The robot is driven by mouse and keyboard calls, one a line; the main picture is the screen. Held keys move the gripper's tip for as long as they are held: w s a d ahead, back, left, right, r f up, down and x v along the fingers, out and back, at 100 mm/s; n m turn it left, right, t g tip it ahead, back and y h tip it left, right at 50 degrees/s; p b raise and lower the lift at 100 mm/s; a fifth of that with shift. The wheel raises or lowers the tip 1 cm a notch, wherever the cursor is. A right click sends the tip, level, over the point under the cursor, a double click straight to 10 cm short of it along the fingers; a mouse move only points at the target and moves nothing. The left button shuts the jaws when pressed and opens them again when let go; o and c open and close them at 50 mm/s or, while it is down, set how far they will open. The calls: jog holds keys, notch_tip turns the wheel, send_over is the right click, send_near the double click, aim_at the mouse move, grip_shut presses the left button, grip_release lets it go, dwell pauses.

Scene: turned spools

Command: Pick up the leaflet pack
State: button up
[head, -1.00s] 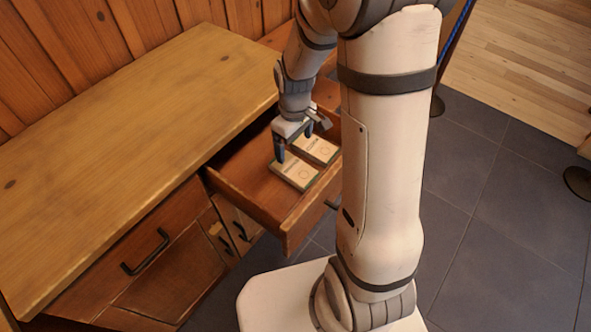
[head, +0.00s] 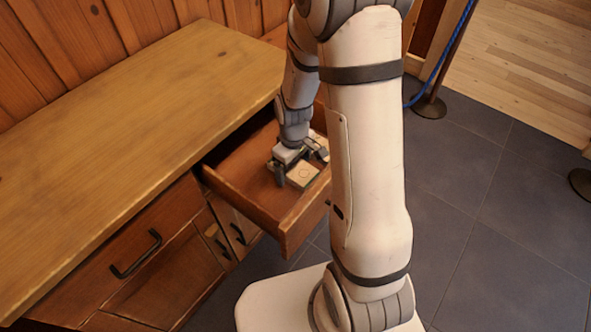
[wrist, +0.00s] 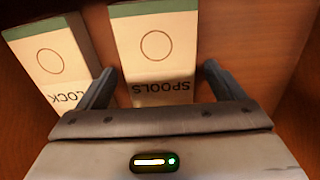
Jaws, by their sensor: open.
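Two flat cream packs with green edges lie in the open drawer (head: 238,188). In the wrist view one pack (wrist: 155,48) has a circle and reads "SPOOLS"; the other pack (wrist: 48,58), to its left, shows "LOCK" with part of its label hidden. My gripper (wrist: 160,75) is open, with one finger on each side of the SPOOLS pack, the left finger in the gap between the packs. In the head view my gripper (head: 301,166) is low in the drawer over a pack (head: 303,175), hiding part of it. Whether the fingers touch the pack I cannot tell.
The drawer's wooden walls stand around the packs, with bare drawer floor to the right of the SPOOLS pack. The wooden counter top (head: 130,120) lies left of the drawer. A rope post (head: 430,106) stands on the tiled floor at the right.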

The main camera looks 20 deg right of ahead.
jog(key=shift+c, duration=0.3)
jog(key=c, duration=1.1)
jog(key=shift+r, duration=0.15)
